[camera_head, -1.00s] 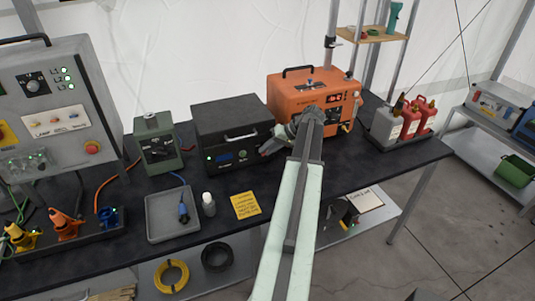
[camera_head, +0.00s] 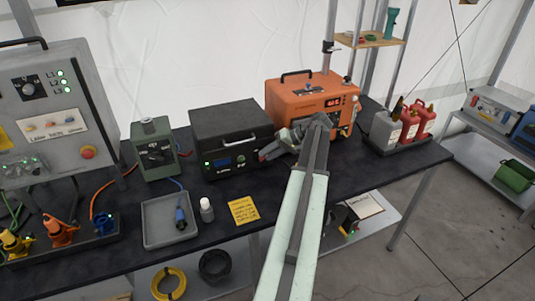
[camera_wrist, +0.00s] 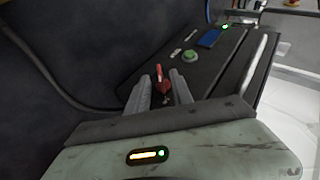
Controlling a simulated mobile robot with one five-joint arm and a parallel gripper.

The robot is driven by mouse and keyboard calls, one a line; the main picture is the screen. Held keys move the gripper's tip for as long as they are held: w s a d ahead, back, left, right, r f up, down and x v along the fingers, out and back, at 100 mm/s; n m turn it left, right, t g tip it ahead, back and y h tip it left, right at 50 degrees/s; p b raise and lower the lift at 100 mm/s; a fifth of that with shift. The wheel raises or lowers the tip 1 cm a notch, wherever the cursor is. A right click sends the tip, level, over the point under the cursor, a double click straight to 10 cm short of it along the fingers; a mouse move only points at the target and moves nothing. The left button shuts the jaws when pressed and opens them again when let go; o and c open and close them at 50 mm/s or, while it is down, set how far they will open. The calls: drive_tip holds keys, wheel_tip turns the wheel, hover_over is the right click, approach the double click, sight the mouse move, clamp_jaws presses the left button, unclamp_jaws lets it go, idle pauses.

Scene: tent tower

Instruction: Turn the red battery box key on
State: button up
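The battery box (camera_head: 225,121) is the black case with a handle, a blue display and green lights, in the middle of the bench. Its front panel (camera_wrist: 205,64) fills the upper right of the wrist view, with a green button and the blue display. The red key (camera_wrist: 162,78) stands out from this panel, between the two grey fingers of my gripper (camera_wrist: 162,88). The fingers are apart, with a visible gap on each side of the key. In the head view my gripper (camera_head: 266,155) is at the right end of the box front, and the key is hidden there.
An orange unit (camera_head: 305,100) with a red readout stands close behind my arm. A green box (camera_head: 156,147) stands left of the battery box. A grey tray (camera_head: 170,220), a white bottle (camera_head: 206,210) and a yellow note (camera_head: 243,210) lie in front.

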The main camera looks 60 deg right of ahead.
drive_tip(key=p+v, duration=0.3)
drive_tip(key=v, duration=0.3)
drive_tip(key=shift+s+r+p, duration=0.3)
drive_tip(key=shift+p, duration=0.1)
drive_tip(key=shift+d, duration=0.15)
